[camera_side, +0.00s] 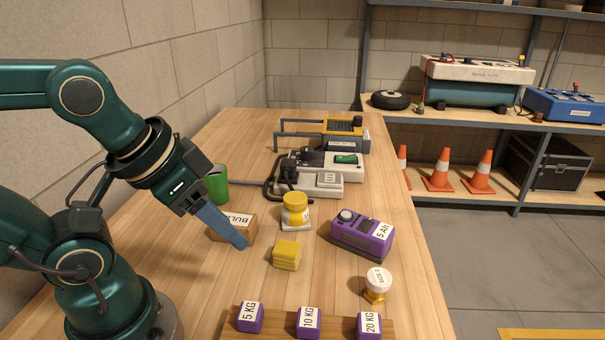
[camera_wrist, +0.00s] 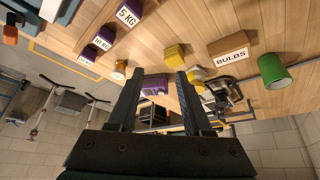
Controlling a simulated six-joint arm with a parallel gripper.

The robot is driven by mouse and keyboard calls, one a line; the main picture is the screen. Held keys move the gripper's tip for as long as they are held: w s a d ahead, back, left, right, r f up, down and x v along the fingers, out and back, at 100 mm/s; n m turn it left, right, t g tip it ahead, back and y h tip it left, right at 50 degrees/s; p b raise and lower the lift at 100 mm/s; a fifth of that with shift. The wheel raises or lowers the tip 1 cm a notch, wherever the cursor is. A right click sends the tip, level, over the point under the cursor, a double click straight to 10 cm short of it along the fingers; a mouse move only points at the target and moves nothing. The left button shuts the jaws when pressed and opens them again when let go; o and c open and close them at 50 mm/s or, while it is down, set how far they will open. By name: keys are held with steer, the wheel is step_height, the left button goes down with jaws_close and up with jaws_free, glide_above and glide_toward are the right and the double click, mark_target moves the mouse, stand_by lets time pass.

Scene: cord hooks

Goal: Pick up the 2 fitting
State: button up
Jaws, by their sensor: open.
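The fitting (camera_side: 377,286) stands upright near the front right of the bench. It has a brass body and a white top whose small lettering looks like "SIZE 2". In the wrist view the fitting (camera_wrist: 118,70) shows left of my fingers. My gripper (camera_side: 238,243) is open and empty, pointing down in front of the BULBS box, well left of the fitting and apart from it. In the wrist view my gripper (camera_wrist: 162,77) has its two fingers spread.
A yellow block (camera_side: 286,254) and a purple 5 Ah battery (camera_side: 362,236) lie between my gripper and the fitting. The BULBS box (camera_side: 232,226), green cup (camera_side: 217,184) and yellow round piece (camera_side: 295,209) are behind. Purple weights (camera_side: 309,322) line the front.

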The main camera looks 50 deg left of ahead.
steer(key=o, duration=0.6)
